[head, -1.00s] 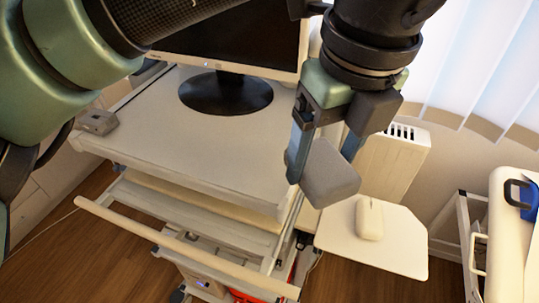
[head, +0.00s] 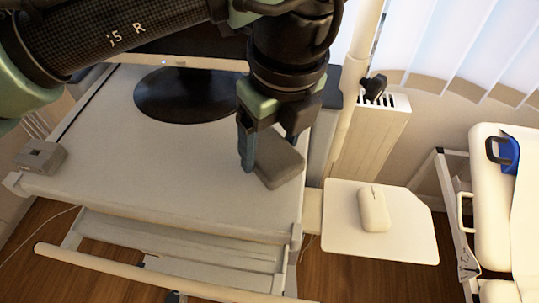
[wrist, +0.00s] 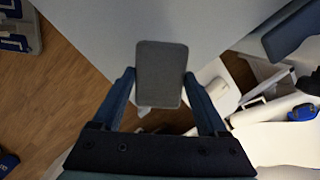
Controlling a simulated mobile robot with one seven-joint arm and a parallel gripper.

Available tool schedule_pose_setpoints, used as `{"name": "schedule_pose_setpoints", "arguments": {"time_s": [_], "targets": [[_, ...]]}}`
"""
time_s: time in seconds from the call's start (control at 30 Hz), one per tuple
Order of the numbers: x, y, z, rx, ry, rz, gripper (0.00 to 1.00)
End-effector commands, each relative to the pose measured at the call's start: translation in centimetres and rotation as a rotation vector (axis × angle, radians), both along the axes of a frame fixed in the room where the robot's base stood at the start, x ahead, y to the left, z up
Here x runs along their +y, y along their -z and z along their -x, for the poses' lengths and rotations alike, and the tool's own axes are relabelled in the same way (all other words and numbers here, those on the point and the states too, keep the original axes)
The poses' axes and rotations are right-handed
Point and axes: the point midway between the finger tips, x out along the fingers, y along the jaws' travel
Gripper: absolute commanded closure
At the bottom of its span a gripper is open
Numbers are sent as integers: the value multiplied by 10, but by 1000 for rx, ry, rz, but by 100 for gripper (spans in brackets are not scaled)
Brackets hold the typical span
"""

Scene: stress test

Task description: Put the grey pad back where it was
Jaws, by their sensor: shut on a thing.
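The grey pad (head: 280,165) is a small block with rounded corners. My gripper (head: 268,160) is shut on it, with one finger on each side. In the head view the pad hangs tilted over the right part of the cart's white top (head: 150,165); I cannot tell whether it touches the surface. In the wrist view the pad (wrist: 161,74) sits between the two blue fingers (wrist: 160,90), with the cart top (wrist: 120,30) behind its upper part.
A monitor base (head: 185,95) stands at the back of the cart top. A grey box-like object (head: 40,157) sits at its left corner. A side shelf (head: 400,235) holds a white mouse (head: 374,209). A radiator (head: 370,130) and a pole (head: 352,90) stand behind. The front middle of the top is clear.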

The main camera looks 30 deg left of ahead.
Motion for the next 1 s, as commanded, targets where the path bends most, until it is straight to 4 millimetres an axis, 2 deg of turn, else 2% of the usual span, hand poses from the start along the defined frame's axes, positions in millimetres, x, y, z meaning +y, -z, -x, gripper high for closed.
{"name": "schedule_pose_setpoints", "arguments": {"time_s": [0.27,0.5,0.53,0.63,0.87,1.0], "targets": [[0,35,0,1,-1,0,68],[0,39,0,-1,-1,1,68],[0,39,0,0,-1,0,20],[0,39,0,0,-1,0,2],[0,38,0,0,-1,0,0],[-1,31,0,-2,-1,-1,0]]}}
